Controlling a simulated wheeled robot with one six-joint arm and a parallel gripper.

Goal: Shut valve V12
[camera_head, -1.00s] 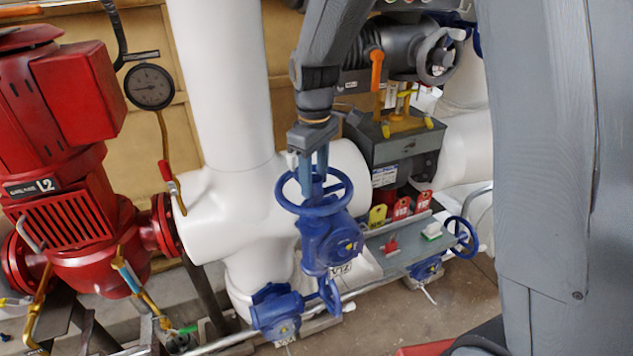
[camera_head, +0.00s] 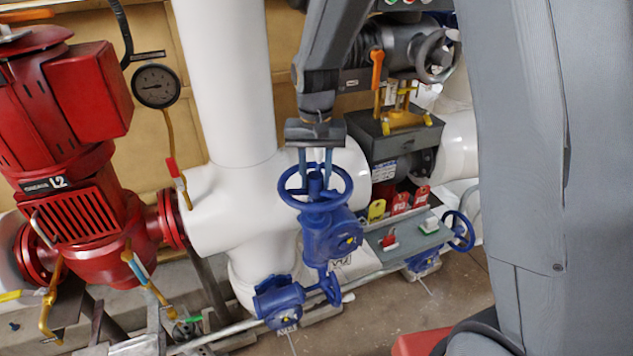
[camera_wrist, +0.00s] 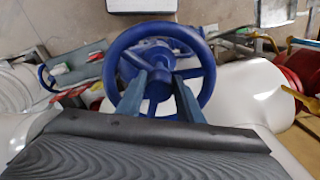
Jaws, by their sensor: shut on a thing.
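A blue handwheel (camera_head: 294,198) sits on top of a blue valve body (camera_head: 325,238) in the middle of the head view. A small tag (camera_head: 340,261) below the body seems to read V12, but it is blurred. The handwheel also fills the centre of the wrist view (camera_wrist: 121,50), with its round hub between my fingers. My gripper (camera_head: 316,178) points down into the wheel from above. In the wrist view my gripper (camera_wrist: 157,88) has one finger on each side of the hub. It is shut on the handwheel at its middle; the exact contact is partly hidden.
A second blue valve (camera_head: 280,302) sits lower left, and another blue handwheel (camera_head: 459,231) stands at the right. A red pump (camera_head: 70,170) and gauge (camera_head: 156,86) are at the left. White pipes (camera_head: 225,90) stand close behind.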

